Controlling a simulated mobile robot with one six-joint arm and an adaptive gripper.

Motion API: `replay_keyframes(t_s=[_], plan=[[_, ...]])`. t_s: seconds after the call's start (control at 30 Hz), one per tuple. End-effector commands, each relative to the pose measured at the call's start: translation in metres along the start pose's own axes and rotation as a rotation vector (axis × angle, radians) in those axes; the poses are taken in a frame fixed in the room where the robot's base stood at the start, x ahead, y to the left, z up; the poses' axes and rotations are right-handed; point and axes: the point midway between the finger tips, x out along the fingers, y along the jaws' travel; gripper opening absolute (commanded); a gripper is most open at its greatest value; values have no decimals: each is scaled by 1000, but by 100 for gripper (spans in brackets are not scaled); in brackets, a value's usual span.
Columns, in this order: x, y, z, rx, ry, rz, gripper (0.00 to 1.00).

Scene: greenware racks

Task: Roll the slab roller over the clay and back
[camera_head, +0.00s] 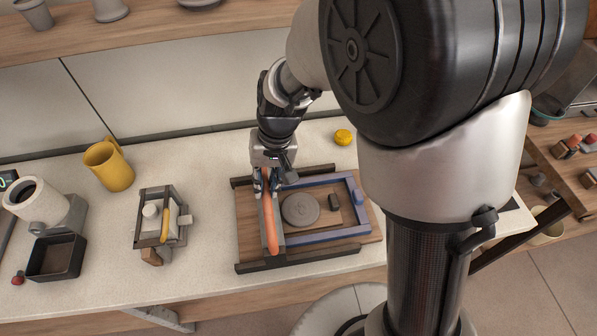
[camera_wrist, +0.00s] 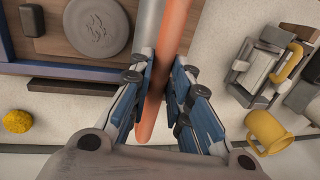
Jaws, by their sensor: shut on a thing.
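The slab roller has a wooden bed (camera_head: 252,240) with dark rails at its front and back and a blue frame (camera_head: 352,193) on its right part. An orange bar (camera_head: 270,222) lies across the bed, with a grey roller (camera_head: 279,238) beside it. The round grey clay slab (camera_head: 300,209) lies flat to the right of the bar, apart from it. It also shows in the wrist view (camera_wrist: 95,25). My gripper (camera_head: 265,188) is shut on the orange bar near its far end. In the wrist view its fingers (camera_wrist: 163,85) stand on both sides of the bar (camera_wrist: 165,75).
A small dark block (camera_head: 334,201) lies right of the clay. A yellow sponge (camera_head: 343,137) sits behind the bed. To the left are a small rack (camera_head: 146,243), a yellow mug (camera_head: 107,166) and a dark tray (camera_head: 56,258). A shelf (camera_head: 160,27) runs above.

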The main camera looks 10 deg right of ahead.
Motion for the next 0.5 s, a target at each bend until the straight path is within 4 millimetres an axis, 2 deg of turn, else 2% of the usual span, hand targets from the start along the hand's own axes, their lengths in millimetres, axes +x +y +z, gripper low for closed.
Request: replay_keyframes(t_s=[0.03,0.2,0.33,0.5], plan=[[1,-14,1,-6,-3,0,0],[7,-44,1,-4,-3,0,0],[10,-57,0,-2,-1,-1,0],[12,-63,0,1,0,-1,0]])
